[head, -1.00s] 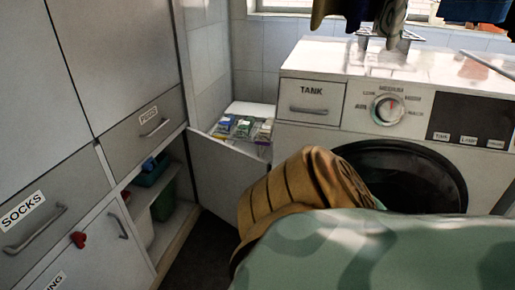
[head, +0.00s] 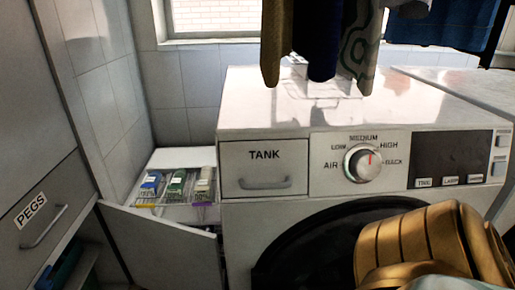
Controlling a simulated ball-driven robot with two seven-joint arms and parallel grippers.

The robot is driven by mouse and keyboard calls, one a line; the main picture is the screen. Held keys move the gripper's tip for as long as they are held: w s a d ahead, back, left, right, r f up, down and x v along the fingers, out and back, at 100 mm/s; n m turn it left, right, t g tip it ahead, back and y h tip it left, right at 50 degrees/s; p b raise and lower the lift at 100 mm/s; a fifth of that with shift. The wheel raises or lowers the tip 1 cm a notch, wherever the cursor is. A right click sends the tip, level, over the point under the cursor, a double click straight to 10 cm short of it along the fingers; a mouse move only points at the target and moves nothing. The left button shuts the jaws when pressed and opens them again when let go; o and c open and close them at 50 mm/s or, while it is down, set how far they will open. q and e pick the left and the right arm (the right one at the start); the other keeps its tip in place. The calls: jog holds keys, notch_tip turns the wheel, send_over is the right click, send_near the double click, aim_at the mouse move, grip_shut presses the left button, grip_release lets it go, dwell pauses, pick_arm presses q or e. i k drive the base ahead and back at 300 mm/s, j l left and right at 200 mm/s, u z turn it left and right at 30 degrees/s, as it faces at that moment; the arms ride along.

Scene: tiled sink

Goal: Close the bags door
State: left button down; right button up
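An open white cabinet door (head: 160,245) stands swung out under the PEGS drawer (head: 42,222), its far edge close to the washing machine. No BAGS label shows on the side that I see, so I cannot tell for sure that it is the bags door. The open cabinet compartment (head: 75,270) shows only in part at the lower left. No gripper fingers are in view. A brown ribbed part with pale green below it fills the lower right; it looks like my own arm and is apart from the door in the picture.
The washing machine (head: 335,150) with its TANK drawer (head: 264,168) shut stands right of the door. A white surface (head: 190,158) behind the door holds several small packets (head: 178,182). Clothes (head: 325,40) hang above the machine. A window (head: 212,17) is at the back.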

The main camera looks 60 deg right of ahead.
aim_at(158, 253)
jog(key=i+z, duration=0.2)
jog(key=z, duration=0.2)
jog(key=i+z, duration=0.2)
jog(key=z, duration=0.2)
jog(key=i+j+z, duration=0.15)
jog(key=z, duration=0.25)
jog(key=i+j+z, duration=0.15)
jog(key=z, duration=0.25)
jog(key=i+j+z, duration=0.1)
jog(key=j+z, duration=0.3)
jog(key=l, duration=0.15)
